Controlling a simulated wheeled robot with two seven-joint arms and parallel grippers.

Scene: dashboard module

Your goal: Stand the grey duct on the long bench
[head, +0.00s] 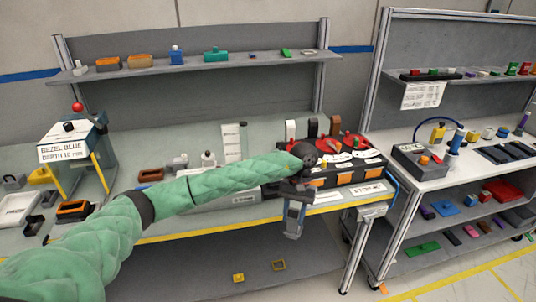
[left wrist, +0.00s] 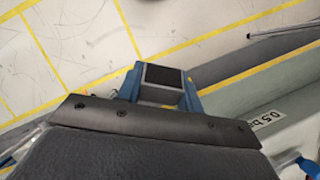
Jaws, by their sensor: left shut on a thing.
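My left gripper (head: 296,200) hangs at the end of the green-sleeved arm, in front of the right end of the long bench (head: 130,148). It is shut on the grey duct (head: 292,222), which points down below the jaws and is slightly tilted. In the left wrist view the duct (left wrist: 163,85) shows end-on as a grey box with a dark opening, between blue fingers (left wrist: 163,88). The duct appears clear of the bench, just outside its yellow front edge. My right gripper is not in view.
The dashboard module (head: 335,172) with red and black parts stands at the bench's right end. A blue stand with a bezel sign (head: 63,148), small bottles (head: 208,158) and trays occupy the left and middle. A second shelf unit (head: 455,190) stands to the right.

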